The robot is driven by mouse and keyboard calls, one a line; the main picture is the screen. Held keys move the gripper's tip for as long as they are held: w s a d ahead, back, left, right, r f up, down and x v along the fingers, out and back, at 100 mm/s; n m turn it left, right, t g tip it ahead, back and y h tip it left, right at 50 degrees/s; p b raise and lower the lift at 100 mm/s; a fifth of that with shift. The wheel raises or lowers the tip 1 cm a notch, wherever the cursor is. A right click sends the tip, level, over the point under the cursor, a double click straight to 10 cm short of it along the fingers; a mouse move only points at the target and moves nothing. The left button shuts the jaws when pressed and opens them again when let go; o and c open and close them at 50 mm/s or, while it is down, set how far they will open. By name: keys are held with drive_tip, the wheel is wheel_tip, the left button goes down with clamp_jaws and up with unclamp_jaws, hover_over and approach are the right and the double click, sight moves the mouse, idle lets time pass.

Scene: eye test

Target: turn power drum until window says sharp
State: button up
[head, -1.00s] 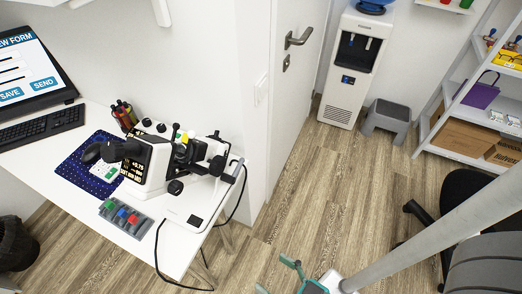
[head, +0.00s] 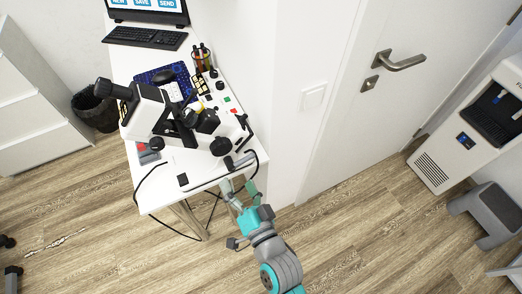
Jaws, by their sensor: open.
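The white and black lens-measuring instrument (head: 148,112) stands on the white desk (head: 160,200) in the head view. A round black knob (head: 220,146) is at its right end and a smaller black knob (head: 157,143) is low at its front left. I cannot tell which one is the power drum. The window's reading cannot be made out from this angle. My gripper (head: 240,191) is open and appears empty at the desk's front right edge, in front of and apart from the right knob.
The door (head: 335,130) and wall are at the right.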

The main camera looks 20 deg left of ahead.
sight(223, 150)
drive_tip(key=x, duration=1.1)
drive_tip(key=shift+w+d, duration=0.1)
drive_tip(key=shift+d, duration=0.05)
drive_tip(key=shift+r, duration=0.1)
drive_tip(key=c, duration=1.2)
